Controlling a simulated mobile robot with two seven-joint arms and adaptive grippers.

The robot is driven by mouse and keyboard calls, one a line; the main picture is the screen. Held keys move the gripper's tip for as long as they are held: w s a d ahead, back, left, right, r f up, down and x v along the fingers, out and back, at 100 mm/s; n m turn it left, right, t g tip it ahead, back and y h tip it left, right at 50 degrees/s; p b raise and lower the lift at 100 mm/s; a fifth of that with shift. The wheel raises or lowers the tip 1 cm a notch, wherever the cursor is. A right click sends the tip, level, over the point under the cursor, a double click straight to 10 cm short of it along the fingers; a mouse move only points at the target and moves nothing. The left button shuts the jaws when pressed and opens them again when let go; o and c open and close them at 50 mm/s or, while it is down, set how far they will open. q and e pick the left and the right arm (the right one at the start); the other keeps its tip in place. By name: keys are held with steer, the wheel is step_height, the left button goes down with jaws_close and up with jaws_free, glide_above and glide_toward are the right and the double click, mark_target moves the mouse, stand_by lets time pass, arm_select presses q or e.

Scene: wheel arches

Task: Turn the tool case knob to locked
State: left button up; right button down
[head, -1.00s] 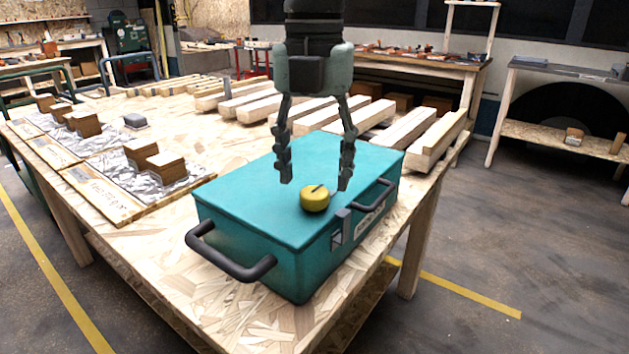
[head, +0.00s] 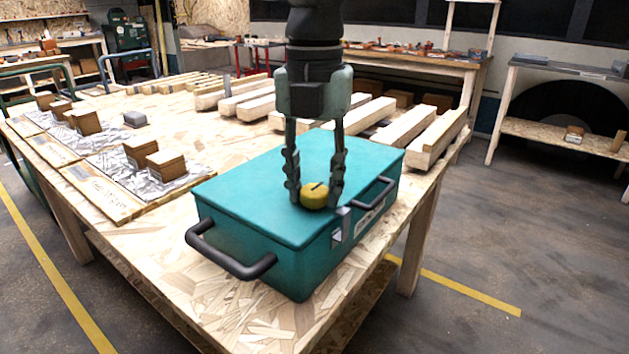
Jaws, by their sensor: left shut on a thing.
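The teal tool case (head: 253,200) lies closed on the wooden workbench. Its round yellow knob (head: 314,196) sits on the lid near the front right edge, with a dark mark on its top. My left gripper (head: 314,197) points down from above, with one finger on each side of the knob, shut on it. The fingers partly cover the knob's sides. The mark runs slantwise across the knob's top; I see no locked label that I can read. My right gripper is not in view.
The case has a black side handle (head: 230,256), a front handle (head: 374,193) and a metal latch (head: 341,225). Several timber beams (head: 434,137) lie behind it. Wooden blocks (head: 166,165) stand on a foil-covered board at the left.

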arm_select(q)
steer(key=shift+m, duration=0.3)
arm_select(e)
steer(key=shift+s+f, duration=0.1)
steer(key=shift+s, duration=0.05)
arm_select(q)
steer(key=shift+m, duration=0.5)
steer(key=m, duration=0.4)
steer(key=shift+m, duration=1.1)
steer(key=m, duration=0.7)
steer(key=shift+m, duration=1)
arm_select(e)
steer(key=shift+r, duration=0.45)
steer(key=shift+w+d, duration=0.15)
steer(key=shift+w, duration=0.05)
